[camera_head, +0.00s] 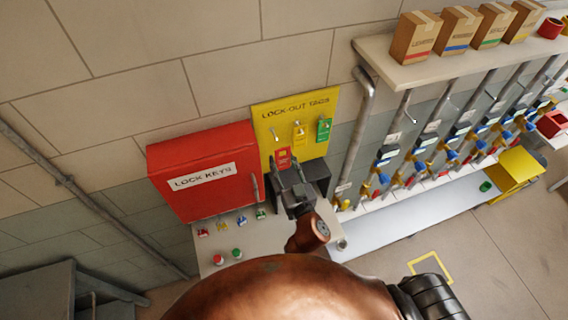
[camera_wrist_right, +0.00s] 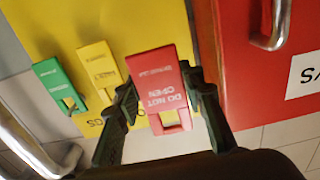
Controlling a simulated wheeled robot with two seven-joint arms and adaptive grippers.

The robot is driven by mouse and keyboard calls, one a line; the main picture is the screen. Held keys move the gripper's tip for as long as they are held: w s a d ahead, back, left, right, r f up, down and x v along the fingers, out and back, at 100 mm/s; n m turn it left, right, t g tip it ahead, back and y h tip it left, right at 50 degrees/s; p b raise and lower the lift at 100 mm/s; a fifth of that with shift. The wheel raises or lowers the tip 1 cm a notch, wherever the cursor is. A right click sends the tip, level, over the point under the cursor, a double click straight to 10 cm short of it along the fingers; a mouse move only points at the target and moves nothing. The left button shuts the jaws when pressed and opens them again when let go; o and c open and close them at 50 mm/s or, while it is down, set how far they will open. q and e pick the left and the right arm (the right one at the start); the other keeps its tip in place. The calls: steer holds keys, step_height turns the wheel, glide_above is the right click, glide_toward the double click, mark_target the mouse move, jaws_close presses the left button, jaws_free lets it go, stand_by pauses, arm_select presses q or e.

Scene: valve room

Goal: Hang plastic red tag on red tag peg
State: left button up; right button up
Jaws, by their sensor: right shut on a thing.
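The red plastic tag (camera_head: 283,157) is in front of the yellow lock-out tags board (camera_head: 284,112), below its left peg. My right gripper (camera_head: 286,168) is shut on this tag from below. In the right wrist view the tag (camera_wrist_right: 158,85) stands between the two dark fingers (camera_wrist_right: 160,92), its "DO NOT OPEN" print turned over. The left peg, the red tag peg (camera_head: 275,137), looks bare in the head view. Whether the tag touches the board is unclear. My left gripper is not in view.
A yellow tag (camera_head: 299,136) and a green tag (camera_head: 323,130) hang on the other pegs. The red lock keys box (camera_head: 203,171) with a metal handle stands just left of the board. A bench (camera_head: 207,255) with small padlocks and buttons lies below. Pipes (camera_head: 363,115) run at right.

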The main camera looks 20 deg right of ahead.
mark_target(272, 139)
steer(key=shift+w+a+f, duration=0.1)
steer(key=shift+w+f, duration=0.05)
steer(key=shift+w, duration=1.55)
steer(key=shift+w+f, duration=0.1)
steer(key=shift+w, duration=1.55)
steer(key=shift+w+f+b, duration=0.45)
steer(key=shift+w+b, duration=0.15)
steer(key=o, duration=1.3)
